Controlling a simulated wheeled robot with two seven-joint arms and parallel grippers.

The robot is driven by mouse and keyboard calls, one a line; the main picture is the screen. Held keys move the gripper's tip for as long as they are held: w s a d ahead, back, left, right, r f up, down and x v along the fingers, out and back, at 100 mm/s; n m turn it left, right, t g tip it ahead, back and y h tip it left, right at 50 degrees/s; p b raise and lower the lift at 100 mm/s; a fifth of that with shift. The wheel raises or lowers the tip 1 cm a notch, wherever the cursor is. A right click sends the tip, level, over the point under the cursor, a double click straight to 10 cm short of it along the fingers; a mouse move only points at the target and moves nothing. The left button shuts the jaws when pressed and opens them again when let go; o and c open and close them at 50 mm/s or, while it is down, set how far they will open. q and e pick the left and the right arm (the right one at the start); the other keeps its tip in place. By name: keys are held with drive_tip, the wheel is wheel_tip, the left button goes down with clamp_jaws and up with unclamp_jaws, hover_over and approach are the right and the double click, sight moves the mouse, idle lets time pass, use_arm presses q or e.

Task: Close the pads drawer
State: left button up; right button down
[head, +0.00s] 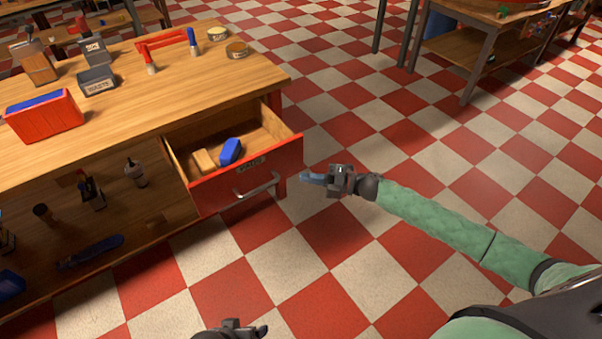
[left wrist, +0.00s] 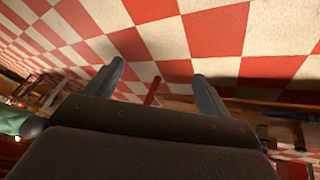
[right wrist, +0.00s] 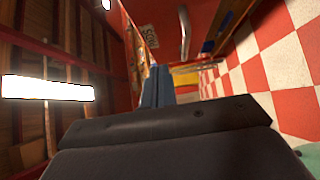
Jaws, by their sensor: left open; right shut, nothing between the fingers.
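The pads drawer (head: 283,156) stands pulled out from the workbench, with a red front, a small label and a silver bar handle (head: 258,187). Inside lie a blue block (head: 230,151) and a tan block (head: 205,161). My right gripper (head: 304,177) is shut and empty, its fingers pointing left just beside the right end of the drawer front; I cannot tell if they touch. In the right wrist view its closed fingers (right wrist: 157,84) point toward the red front, label and handle (right wrist: 185,32). My left gripper (head: 262,330) is low at the bottom edge, open and empty, over the floor (left wrist: 155,85).
The wooden workbench (head: 140,110) holds a red bin (head: 43,116), grey boxes, tins and tools on top. Several tools stand on its lower shelf. Checkered floor is clear in front and to the right. Another table (head: 490,25) stands at the back right.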

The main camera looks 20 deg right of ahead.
sight(262, 164)
drive_tip(key=x, duration=0.3)
drive_tip(key=w+p+x, duration=0.1)
drive_tip(key=x, duration=0.3)
drive_tip(key=p+x, duration=0.1)
drive_tip(key=x, duration=0.2)
drive_tip(key=shift+w+d+r, duration=0.15)
drive_tip(key=shift+w+d, duration=0.05)
drive_tip(key=shift+w, duration=0.1)
use_arm(q)
drive_tip(key=s+a+r+g+y, duration=0.1)
drive_tip(key=a+r, duration=0.2)
drive_tip(key=r, duration=0.3)
drive_tip(key=shift+s+a+r+p, duration=0.15)
drive_tip(key=shift+s+a+p, duration=0.05)
drive_tip(key=shift+a+p, duration=0.15)
use_arm(e)
drive_tip(key=shift+w+a, duration=0.25)
drive_tip(key=shift+w, duration=0.5)
